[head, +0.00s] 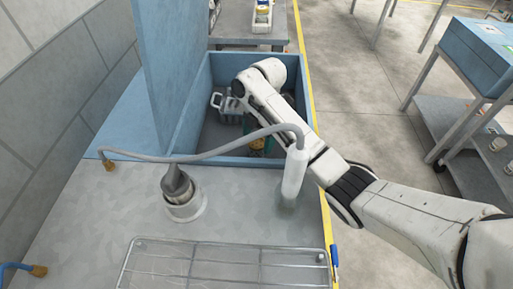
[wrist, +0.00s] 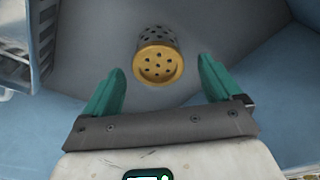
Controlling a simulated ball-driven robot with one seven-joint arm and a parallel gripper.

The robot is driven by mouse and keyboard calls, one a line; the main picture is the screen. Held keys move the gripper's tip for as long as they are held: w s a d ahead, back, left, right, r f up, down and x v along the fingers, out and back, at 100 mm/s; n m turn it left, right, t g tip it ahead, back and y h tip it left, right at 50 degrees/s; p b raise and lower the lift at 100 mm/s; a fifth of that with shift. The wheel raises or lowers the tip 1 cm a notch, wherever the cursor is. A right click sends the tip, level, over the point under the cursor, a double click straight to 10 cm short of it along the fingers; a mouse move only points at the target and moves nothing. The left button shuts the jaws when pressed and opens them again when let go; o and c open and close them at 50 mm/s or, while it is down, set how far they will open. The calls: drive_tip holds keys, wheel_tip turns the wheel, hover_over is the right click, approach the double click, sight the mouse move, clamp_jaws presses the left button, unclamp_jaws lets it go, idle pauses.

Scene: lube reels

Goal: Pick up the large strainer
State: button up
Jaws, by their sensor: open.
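The strainer (wrist: 158,62) is a perforated cylinder with a dull yellow, holed end facing the wrist camera and a darker grey body behind. It stands on the grey floor of a blue bin (head: 215,153). In the head view a small yellow patch of the strainer (head: 257,144) shows beneath my arm; the rest is hidden. My gripper (wrist: 160,72) has two green fingers spread apart. The strainer lies ahead between and beyond the fingertips, with visible gaps on both sides. Nothing is held. In the head view my arm mostly covers the gripper.
A tall blue panel (head: 175,65) rises at left. A grey hose (head: 205,153) and white cylinder (head: 293,174) stand in front.

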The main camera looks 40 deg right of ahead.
sight(257, 141)
drive_tip(key=shift+w+a+f, duration=0.1)
drive_tip(key=shift+a+f, duration=0.05)
drive_tip(key=shift+f, duration=1)
drive_tip(key=shift+a+f, duration=0.1)
drive_tip(key=shift+f, duration=1)
drive_tip(key=c, duration=1.2)
